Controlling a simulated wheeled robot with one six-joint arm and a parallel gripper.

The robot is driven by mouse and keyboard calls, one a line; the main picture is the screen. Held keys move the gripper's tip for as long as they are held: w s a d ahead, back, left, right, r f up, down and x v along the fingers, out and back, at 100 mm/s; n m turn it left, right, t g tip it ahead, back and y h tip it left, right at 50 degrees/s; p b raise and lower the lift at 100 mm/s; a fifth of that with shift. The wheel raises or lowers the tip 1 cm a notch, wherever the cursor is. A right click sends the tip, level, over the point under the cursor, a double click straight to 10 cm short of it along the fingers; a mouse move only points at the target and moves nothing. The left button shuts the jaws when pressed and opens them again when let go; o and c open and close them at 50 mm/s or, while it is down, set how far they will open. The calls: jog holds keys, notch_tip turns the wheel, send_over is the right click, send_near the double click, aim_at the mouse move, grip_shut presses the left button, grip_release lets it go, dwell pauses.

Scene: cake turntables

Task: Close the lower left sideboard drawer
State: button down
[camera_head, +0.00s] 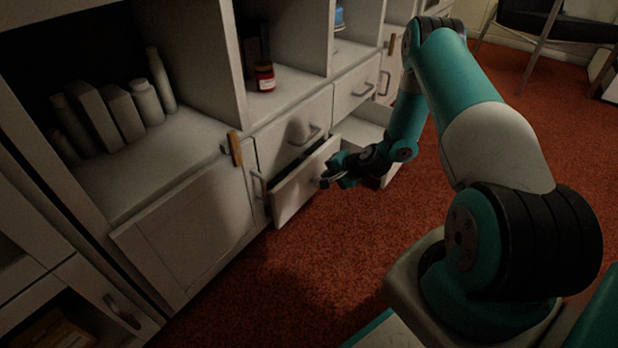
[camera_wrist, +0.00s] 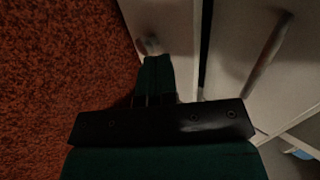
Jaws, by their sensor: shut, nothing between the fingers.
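The lower left sideboard drawer (camera_head: 292,197) is pulled out a little, with its white front standing proud of the drawer above. My gripper (camera_head: 328,179) is shut and empty, in front of the right part of this drawer's front, at its handle. In the wrist view the shut fingers (camera_wrist: 152,68) point at the pale drawer front (camera_wrist: 180,30), close to a handle end (camera_wrist: 150,45). A dark gap shows along the drawer's upper edge. Whether the fingers touch the front or handle, I cannot tell.
The upper left drawer (camera_head: 285,141) looks shut; its handle (camera_wrist: 268,42) shows in the wrist view. The lower right drawer (camera_head: 362,135) is open behind my wrist. A cupboard door (camera_head: 190,230) is at left. Red carpet (camera_head: 310,290) in front is clear.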

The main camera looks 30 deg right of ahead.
aim_at(303, 174)
jog(key=w+f+b, duration=0.1)
jog(key=w, duration=0.1)
jog(key=w+a+f+b, duration=0.1)
jog(key=w, duration=0.1)
jog(key=w+a+f+b, duration=0.1)
jog(key=w, duration=0.1)
jog(key=shift+a+f+b, duration=0.1)
jog(key=shift+a+b, duration=0.05)
jog(key=shift+b, duration=0.25)
jog(key=shift+w+a+r, duration=0.1)
jog(key=shift+w+r, duration=0.1)
jog(key=shift+w, duration=0.2)
